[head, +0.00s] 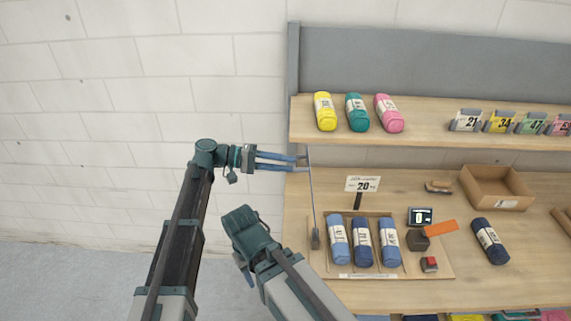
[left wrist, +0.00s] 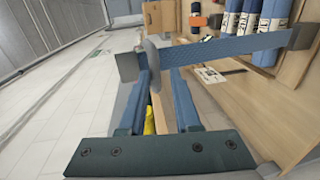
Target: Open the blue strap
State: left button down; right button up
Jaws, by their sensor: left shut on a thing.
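The blue strap (head: 312,195) shows as a thin straight band along the left edge of the shelf unit. It runs from my left gripper (head: 302,163) down to a grey end piece (head: 316,238) by the tray. In the left wrist view the strap (left wrist: 230,47) crosses in front of the fingers, with a grey tab (left wrist: 127,67) at its left end. My left gripper is shut on the strap near its upper end; the exact contact is partly hidden.
A wooden tray (head: 403,272) holds three blue rolls (head: 362,243) on the lower shelf, with a "20" sign (head: 363,184) behind. An open cardboard box (head: 495,188) and a dark roll (head: 490,241) stand right. Yellow, teal and pink rolls line the upper shelf (head: 420,132).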

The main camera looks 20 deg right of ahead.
pick_arm(q)
jog(key=shift+s+a+f+y, duration=0.1)
jog(key=shift+s+f+y, duration=0.25)
jog(key=shift+f, duration=0.25)
jog(key=c, duration=1)
grip_release()
jog(key=shift+o, duration=0.8)
jog(key=shift+w+d, duration=0.1)
jog(key=shift+d, duration=0.2)
jog(key=shift+a, duration=0.1)
jog(key=shift+w+a, duration=0.1)
jog(key=p+v, duration=0.2)
jog(key=v, duration=1.1)
jog(key=shift+a+p, duration=0.3)
jog(key=shift+a, duration=0.1)
